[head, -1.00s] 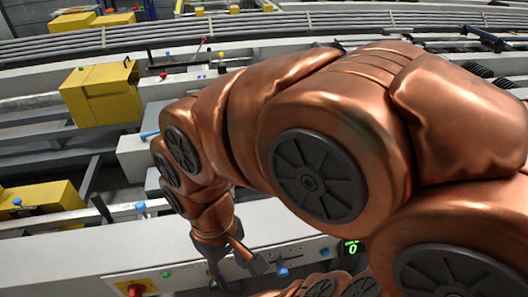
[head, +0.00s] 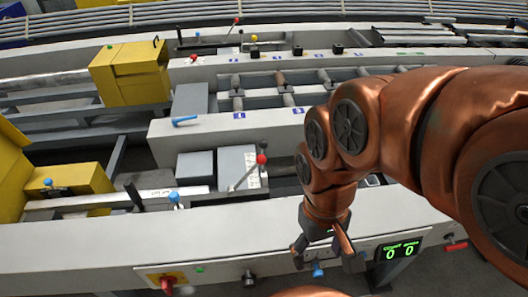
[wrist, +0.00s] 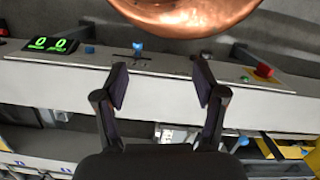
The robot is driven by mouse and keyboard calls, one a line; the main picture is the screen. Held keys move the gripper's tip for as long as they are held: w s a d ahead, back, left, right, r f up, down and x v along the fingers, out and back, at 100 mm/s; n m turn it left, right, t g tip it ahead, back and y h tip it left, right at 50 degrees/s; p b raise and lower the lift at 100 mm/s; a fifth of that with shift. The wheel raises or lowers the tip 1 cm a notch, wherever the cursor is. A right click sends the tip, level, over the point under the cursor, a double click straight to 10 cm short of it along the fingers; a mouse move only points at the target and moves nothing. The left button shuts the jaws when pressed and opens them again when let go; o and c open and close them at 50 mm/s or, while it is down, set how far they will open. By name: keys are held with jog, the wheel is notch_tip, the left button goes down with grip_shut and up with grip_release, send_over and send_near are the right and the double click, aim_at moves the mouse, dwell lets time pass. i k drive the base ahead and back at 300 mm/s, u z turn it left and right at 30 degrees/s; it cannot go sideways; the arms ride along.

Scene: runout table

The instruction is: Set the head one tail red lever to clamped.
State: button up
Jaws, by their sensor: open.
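A lever with a red ball knob (head: 262,159) stands on the near machine, beside a light grey plate (head: 237,166) with small markings. Its thin rod slants from the knob down to the left. I cannot read the plate's markings. A second red-knobbed lever (head: 237,20) is on the machine farther back. My gripper (head: 323,258) is open and empty, pointing down over the near front rail, to the right of and nearer than the close red lever. In the wrist view my gripper (wrist: 160,82) has its fingers apart with nothing between them.
A blue knob (head: 318,271) is on the front panel close to my gripper. A red stop button (head: 168,286) and a green digital display (head: 400,250) flank it.

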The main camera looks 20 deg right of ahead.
aim_at(261, 160)
jog(key=z, duration=0.55)
jog(key=k, duration=1.35)
jog(key=z, duration=0.2)
jog(key=i, duration=0.4)
jog(key=u, duration=0.85)
jog(key=i, duration=0.6)
jog(key=u, duration=0.3)
